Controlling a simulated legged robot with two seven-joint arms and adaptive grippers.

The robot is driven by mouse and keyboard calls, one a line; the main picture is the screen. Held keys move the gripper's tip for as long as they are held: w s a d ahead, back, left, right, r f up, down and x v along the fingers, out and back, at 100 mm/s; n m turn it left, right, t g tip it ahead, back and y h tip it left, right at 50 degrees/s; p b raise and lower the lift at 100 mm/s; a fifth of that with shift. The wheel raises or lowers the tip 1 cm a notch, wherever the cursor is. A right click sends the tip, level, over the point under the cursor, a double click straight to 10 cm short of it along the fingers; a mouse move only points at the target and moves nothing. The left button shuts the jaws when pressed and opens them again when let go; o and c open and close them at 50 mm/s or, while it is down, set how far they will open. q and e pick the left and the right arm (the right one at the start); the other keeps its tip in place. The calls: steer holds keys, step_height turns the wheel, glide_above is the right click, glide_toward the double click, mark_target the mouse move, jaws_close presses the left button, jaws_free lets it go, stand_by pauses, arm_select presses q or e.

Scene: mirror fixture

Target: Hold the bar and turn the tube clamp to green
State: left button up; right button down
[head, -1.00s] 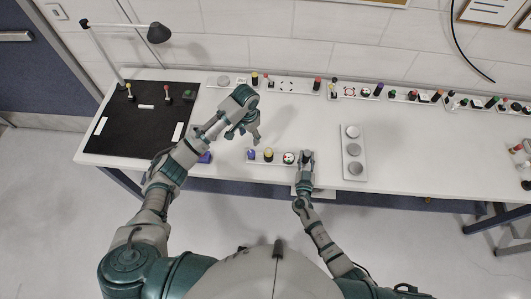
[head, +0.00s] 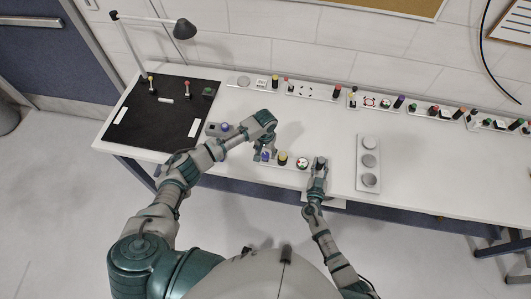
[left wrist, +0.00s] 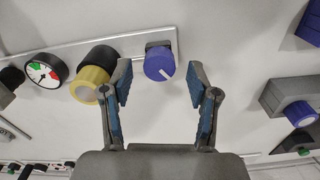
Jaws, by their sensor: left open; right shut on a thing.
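A pale bar (head: 293,168) lies near the table's front edge. It carries a purple knob (head: 265,157), a yellow knob (head: 283,158) and a dial with red and green sectors (head: 302,163). I cannot tell which part is the tube clamp. My right gripper (head: 319,165) is shut at the bar's right end and covers what it holds. My left gripper (head: 264,149) is open above the left end. In the left wrist view, its fingers (left wrist: 160,80) stand apart on both sides of the purple knob (left wrist: 157,62), whose white line runs diagonally.
A grey box with a purple knob (head: 225,128) sits left of the left gripper. A black mat (head: 150,115) and lamp (head: 184,29) are further left. A pale plate with round discs (head: 369,162) lies right of the right gripper. Several small fixtures line the back.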

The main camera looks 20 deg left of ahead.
arm_select(q)
steer(key=shift+f, duration=0.65)
jaws_close()
steer(key=shift+m, duration=0.4)
steer(key=m, duration=0.3)
steer(key=shift+m, duration=2.1)
steer(key=shift+a, duration=0.1)
